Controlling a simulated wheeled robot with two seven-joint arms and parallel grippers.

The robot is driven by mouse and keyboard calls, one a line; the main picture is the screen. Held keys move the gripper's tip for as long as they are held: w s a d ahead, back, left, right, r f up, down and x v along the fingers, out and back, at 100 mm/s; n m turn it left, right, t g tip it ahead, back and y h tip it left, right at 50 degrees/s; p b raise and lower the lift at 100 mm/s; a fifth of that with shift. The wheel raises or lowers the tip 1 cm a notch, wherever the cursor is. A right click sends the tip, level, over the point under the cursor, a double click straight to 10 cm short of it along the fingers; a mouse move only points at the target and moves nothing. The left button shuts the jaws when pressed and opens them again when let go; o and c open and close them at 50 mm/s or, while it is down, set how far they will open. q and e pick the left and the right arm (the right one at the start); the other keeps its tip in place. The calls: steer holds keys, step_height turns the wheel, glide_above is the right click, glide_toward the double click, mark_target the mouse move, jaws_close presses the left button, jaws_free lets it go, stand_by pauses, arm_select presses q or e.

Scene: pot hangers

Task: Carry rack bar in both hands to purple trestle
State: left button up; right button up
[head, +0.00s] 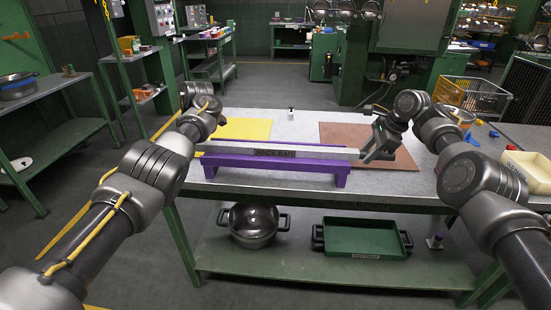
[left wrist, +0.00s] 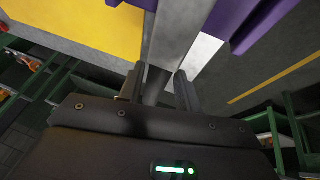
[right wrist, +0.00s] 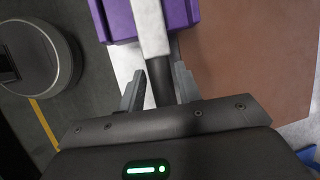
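The grey rack bar (head: 320,153), labelled "RACK BAR", lies lengthwise along a purple trestle (head: 240,161) at the table's front edge. I cannot tell whether it touches the trestle or is slightly above it. My right gripper (head: 375,152) is at the bar's right end; in the right wrist view (right wrist: 158,90) its fingers stand apart on either side of a dark round end piece, with small gaps. My left gripper is hidden behind its arm in the head view; in the left wrist view (left wrist: 162,90) its open fingers likewise straddle the bar's other dark end.
A yellow sheet (head: 243,129) and a brown sheet (head: 400,160) lie on the table. A cream bin (head: 528,171) and yellow crate (head: 472,95) are at the right. A pot (head: 253,225) and green tray (head: 361,238) sit on the lower shelf.

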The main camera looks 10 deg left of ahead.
arm_select(q)
steer(key=shift+o, duration=1.1)
steer(key=shift+d+r, duration=0.1)
steer(key=shift+r, duration=0.05)
arm_select(e)
steer(key=shift+o, duration=1.1)
steer(key=shift+r, duration=0.15)
arm_select(q)
steer(key=shift+s, duration=0.1)
arm_select(e)
steer(key=shift+s+a+r, duration=0.1)
steer(key=shift+s, duration=0.05)
arm_select(q)
steer(key=shift+d+r, duration=0.1)
steer(key=v, duration=1.1)
steer(key=shift+r, duration=0.4)
arm_select(e)
steer(key=v, duration=1.2)
arm_select(q)
steer(key=shift+d, duration=0.2)
